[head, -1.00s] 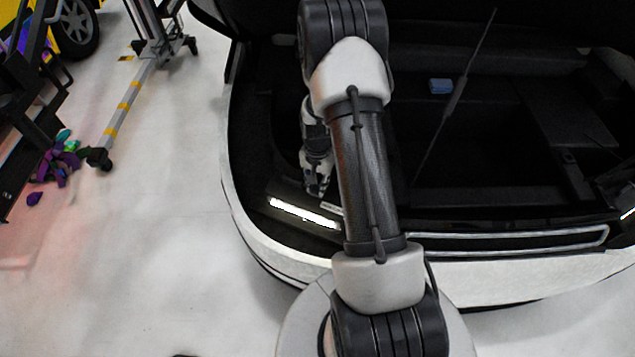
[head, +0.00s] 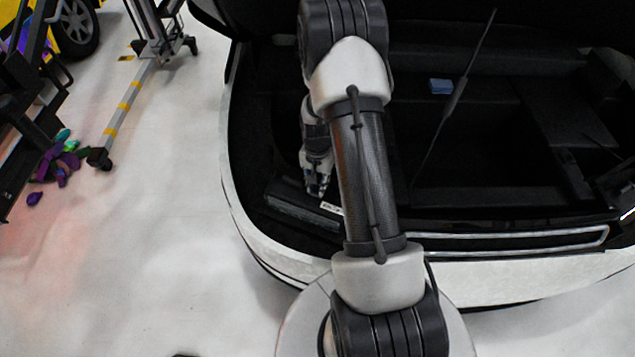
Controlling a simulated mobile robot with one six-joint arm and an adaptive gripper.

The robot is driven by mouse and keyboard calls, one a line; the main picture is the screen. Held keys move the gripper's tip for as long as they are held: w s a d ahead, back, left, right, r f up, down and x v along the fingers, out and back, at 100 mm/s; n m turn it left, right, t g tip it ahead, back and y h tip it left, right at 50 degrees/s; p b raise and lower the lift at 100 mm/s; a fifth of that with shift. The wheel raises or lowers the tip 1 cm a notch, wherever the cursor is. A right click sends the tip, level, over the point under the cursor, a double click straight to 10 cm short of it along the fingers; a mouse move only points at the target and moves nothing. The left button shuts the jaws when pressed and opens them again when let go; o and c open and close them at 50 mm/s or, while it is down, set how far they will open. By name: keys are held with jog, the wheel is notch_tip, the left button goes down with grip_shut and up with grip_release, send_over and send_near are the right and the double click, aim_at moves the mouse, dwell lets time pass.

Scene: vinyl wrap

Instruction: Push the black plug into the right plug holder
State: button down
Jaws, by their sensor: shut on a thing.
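My gripper (head: 318,188) points down just inside the left front corner of the white car's open trunk, left of my forearm. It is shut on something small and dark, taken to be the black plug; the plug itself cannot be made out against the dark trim. The right plug holder cannot be told apart in the head view. A dark panel with a pale edge (head: 302,212) lies just below my gripper, with a small white label (head: 331,208) beside it.
The trunk's white rear bumper (head: 520,281) runs along the front. A blue block (head: 440,86) lies far inside the trunk. A wheeled stand (head: 128,95) and coloured scraps (head: 62,160) are on the floor at left.

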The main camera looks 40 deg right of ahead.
jog(key=shift+r+p, duration=0.4)
jog(key=shift+r, duration=0.25)
jog(key=shift+r+p, duration=2.3)
jog(key=shift+r, duration=1.15)
